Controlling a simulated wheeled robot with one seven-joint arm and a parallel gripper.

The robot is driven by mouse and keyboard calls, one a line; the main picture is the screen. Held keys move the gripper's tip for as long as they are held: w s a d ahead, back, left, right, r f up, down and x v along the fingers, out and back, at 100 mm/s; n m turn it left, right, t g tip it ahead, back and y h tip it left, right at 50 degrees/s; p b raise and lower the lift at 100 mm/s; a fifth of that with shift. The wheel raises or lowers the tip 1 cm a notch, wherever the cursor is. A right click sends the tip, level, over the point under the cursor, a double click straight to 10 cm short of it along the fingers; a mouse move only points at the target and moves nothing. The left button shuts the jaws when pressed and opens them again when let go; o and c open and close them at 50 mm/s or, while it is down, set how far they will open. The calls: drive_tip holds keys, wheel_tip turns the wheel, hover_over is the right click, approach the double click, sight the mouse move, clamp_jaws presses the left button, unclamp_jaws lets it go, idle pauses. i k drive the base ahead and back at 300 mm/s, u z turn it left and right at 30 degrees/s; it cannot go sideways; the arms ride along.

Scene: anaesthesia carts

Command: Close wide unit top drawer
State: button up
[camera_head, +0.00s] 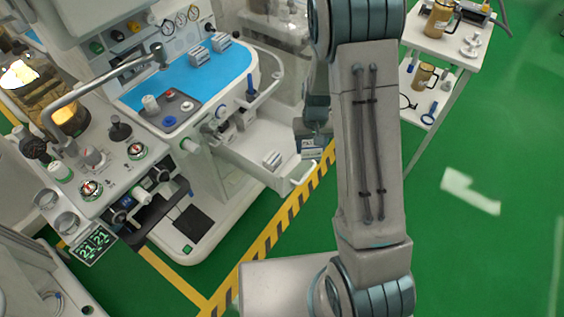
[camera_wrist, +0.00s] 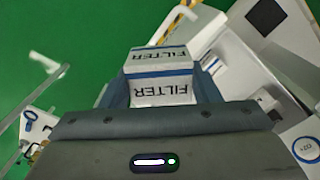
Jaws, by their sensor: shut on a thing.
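The wide unit (camera_head: 190,195) is a white machine with a blue worktop, left of centre in the head view. Its top drawer (camera_head: 245,158) is pulled out to the right, with a small white box (camera_head: 271,160) inside. My gripper (camera_head: 312,143) is just right of the drawer's front end, partly hidden by my arm. It holds a white and blue box marked FILTER. In the wrist view this filter box (camera_wrist: 160,92) sits between the two fingers of my gripper (camera_wrist: 160,78). The open drawer (camera_wrist: 262,62) appears right of it; contact with the drawer cannot be told.
A white two-shelf cart (camera_head: 440,45) with gold jugs stands at the upper right. More small boxes (camera_head: 208,51) lie on the blue worktop. A yellow and black floor stripe (camera_head: 285,215) runs below the drawer.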

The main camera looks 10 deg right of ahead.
sight(290, 145)
drive_tip(key=z, duration=1.35)
drive_tip(key=i, duration=0.5)
drive_tip(key=u, duration=1.85)
drive_tip(key=i, duration=0.5)
drive_tip(key=z, duration=0.05)
